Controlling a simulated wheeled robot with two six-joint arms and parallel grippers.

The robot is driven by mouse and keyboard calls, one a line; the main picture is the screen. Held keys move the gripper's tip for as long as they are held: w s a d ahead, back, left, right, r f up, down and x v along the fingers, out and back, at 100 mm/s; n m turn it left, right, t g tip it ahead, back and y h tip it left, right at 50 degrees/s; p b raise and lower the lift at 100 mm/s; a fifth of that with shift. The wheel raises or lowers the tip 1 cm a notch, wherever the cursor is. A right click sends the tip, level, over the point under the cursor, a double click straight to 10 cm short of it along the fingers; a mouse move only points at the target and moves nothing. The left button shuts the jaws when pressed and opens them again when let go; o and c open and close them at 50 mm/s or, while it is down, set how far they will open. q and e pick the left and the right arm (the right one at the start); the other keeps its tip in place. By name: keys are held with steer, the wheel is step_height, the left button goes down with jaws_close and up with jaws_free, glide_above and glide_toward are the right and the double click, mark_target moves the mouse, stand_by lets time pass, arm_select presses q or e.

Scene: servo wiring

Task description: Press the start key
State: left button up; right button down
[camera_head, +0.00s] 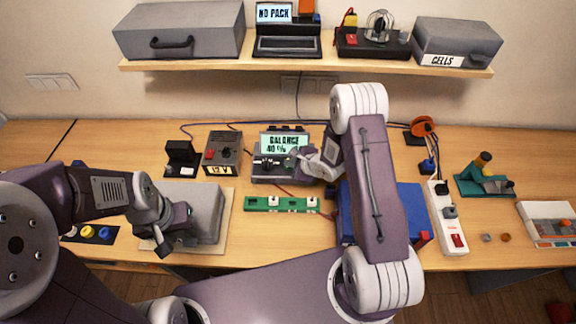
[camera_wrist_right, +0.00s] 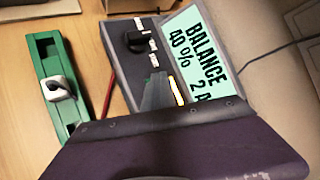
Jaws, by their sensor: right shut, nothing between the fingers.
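The charger (camera_head: 268,168) stands mid-bench with a lit screen (camera_head: 284,143) reading BALANCE 40 %. In the right wrist view the screen (camera_wrist_right: 200,55) also shows a 2 beside that text. The charger's panel has a black knob (camera_wrist_right: 135,41), small white marks or keys, and a bright yellow strip (camera_wrist_right: 176,91) beside my fingers. I cannot tell which is the start key; my fingers hide part of the panel. My right gripper (camera_head: 298,154) is shut and empty, its tips at the panel; contact is unclear. My left gripper (camera_head: 167,240) is over the grey box (camera_head: 207,210); its jaws are unclear.
A green strip (camera_head: 283,204) with white fittings lies in front of the charger. A 12 V supply (camera_head: 222,153) stands to its left. A blue box (camera_head: 413,203) and a white power strip (camera_head: 446,215) with a red switch are to the right. A shelf (camera_head: 350,66) hangs above.

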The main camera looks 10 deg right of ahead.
steer(key=shift+r, duration=0.1)
steer(key=shift+r+p, duration=0.8)
steer(key=shift+p, duration=0.2)
step_height(320, 180, up, 5)
steer(key=p, duration=0.5)
stand_by(0.3)
